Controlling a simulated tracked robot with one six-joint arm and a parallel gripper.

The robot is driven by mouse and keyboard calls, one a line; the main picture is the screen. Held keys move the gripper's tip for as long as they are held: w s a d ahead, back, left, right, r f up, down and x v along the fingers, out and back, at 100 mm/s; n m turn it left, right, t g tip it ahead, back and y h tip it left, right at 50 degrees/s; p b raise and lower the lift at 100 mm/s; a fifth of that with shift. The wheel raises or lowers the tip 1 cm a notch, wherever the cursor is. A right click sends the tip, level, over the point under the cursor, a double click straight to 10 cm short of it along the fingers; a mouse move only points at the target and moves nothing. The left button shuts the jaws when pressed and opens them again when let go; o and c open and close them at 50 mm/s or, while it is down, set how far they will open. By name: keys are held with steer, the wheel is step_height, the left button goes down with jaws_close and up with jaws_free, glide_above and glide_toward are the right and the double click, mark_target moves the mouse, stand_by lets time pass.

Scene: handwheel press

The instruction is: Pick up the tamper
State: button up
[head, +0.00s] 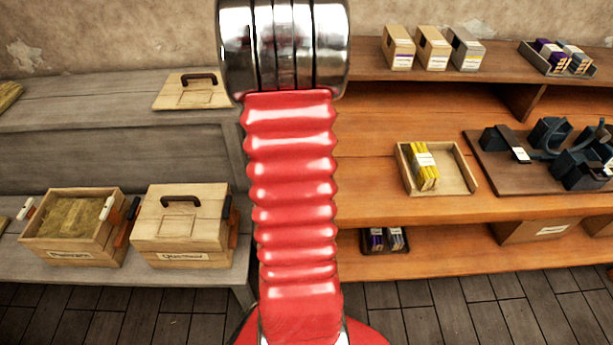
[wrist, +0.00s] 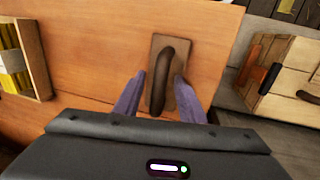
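The tamper (wrist: 163,60) is a wooden plate with a dark, curved handle. In the wrist view it lies on the orange wooden shelf (wrist: 95,40), just ahead of my gripper. My gripper (wrist: 159,77) is open, with one purple-grey finger on each side of the tamper's handle. The finger tips appear near the plate; I cannot tell if they touch it. I see no hold on the handle. In the head view my red arm covers the middle, and neither the tamper nor my gripper shows there.
A tray of yellow packets (head: 453,177) stands on one side of the tamper's place. A lidded wooden box (head: 182,225) and an open filled box (head: 72,228) stand on the grey shelf. A lid with a handle (head: 192,92) lies above. A dark device (head: 563,150) sits far right.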

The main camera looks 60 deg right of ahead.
steer(key=shift+c, duration=0.6)
jaws_close()
